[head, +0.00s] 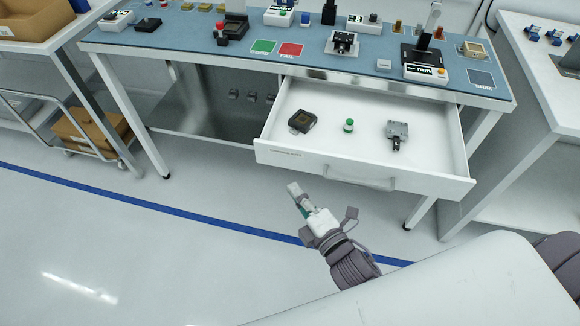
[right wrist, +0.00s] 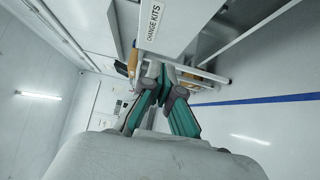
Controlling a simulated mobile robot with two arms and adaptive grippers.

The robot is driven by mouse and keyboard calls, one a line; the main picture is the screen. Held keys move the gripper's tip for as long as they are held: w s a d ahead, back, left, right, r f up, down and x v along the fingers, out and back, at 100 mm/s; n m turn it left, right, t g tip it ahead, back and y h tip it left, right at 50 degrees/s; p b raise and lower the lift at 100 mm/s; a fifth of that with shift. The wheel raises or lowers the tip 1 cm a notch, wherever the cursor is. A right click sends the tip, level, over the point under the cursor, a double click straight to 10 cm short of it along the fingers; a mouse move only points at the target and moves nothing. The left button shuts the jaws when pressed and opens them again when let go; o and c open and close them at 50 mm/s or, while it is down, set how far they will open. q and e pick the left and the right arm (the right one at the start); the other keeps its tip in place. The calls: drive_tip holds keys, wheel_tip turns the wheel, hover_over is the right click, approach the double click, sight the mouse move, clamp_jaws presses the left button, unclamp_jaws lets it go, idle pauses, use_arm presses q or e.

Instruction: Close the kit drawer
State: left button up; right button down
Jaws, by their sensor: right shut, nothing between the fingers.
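The white kit drawer (head: 265,152) is pulled out from under the blue-topped workbench. A dark square part (head: 302,121), a small green-capped part (head: 349,125) and a grey block (head: 397,130) lie in it. The drawer has a bar handle (head: 360,178) on its front. My right gripper (head: 296,190) is shut and empty, in front of and below the drawer front, left of the handle. The right wrist view shows its fingers (right wrist: 162,72) close to the drawer front (right wrist: 180,22), which carries a "CHANGE KITS" label (right wrist: 152,20). I cannot tell if they touch. My left gripper is out of view.
The workbench top (head: 190,38) carries several devices and green and red mats. A trolley with a cardboard box (head: 85,128) stands at the left. A white table (head: 540,150) stands close at the right. The floor (head: 130,240) in front is clear, with a blue line.

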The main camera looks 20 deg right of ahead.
sight(284, 158)
drive_tip(key=w, duration=0.5)
drive_tip(key=shift+w+d+p, duration=0.2)
drive_tip(key=shift+w+p, duration=0.1)
drive_tip(key=shift+w, duration=0.1)
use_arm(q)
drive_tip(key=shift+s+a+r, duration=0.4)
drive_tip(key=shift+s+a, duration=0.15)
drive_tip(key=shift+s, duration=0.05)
use_arm(e)
drive_tip(key=shift+w+d, duration=0.35)
drive_tip(key=shift+w, duration=0.2)
